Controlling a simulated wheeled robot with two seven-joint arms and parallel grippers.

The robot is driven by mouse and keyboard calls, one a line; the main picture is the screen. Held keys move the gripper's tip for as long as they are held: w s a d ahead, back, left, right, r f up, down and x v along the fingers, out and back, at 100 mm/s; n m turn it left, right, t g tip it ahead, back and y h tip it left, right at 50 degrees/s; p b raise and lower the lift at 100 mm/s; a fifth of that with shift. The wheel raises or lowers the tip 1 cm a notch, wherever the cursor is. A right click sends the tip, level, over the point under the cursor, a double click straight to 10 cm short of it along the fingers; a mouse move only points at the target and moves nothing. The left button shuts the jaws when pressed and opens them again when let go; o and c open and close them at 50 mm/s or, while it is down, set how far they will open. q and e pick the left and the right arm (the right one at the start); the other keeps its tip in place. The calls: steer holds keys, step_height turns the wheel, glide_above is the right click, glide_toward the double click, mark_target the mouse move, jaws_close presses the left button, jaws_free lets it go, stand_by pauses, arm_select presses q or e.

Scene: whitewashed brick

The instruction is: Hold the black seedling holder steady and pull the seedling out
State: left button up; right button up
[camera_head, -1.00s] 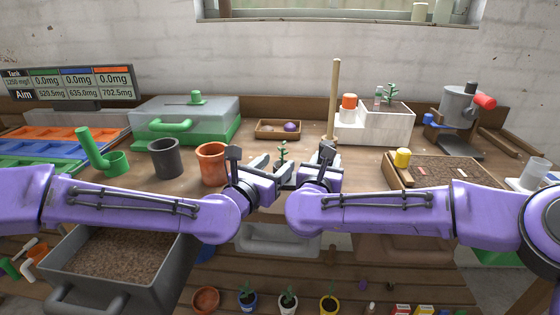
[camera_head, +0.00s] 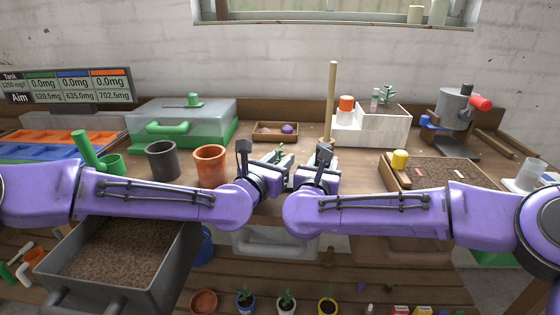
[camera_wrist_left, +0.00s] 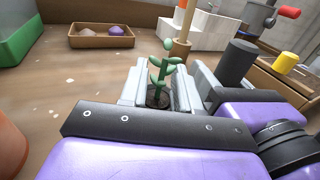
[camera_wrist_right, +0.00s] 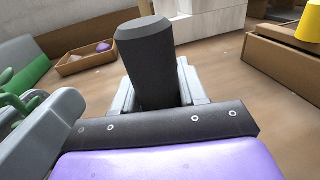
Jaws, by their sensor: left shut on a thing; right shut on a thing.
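My left gripper (camera_head: 274,164) is shut on the seedling low down. The black seedling holder (camera_wrist_right: 146,62) shows in the right wrist view as a thick upright faceted piece. It also shows in the left wrist view (camera_wrist_left: 236,62). My right gripper (camera_head: 308,166) is shut on it.
A black pot (camera_head: 162,161) and an orange pot (camera_head: 210,166) stand left of my grippers. A small wooden tray (camera_head: 264,137) and a wooden pole (camera_head: 331,100) are behind. A wooden box with a yellow knob (camera_head: 399,160) is to the right.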

mark_target(279, 147)
arm_select(q)
steer(key=shift+r, duration=3.2)
steer(key=shift+r, duration=0.1)
steer(key=shift+r, duration=0.75)
arm_select(e)
steer(key=o, duration=1.3)
steer(key=shift+c, duration=0.2)
arm_select(q)
step_height(279, 147, up, 7)
steer(key=p, duration=0.7)
arm_select(e)
step_height(279, 147, up, 14)
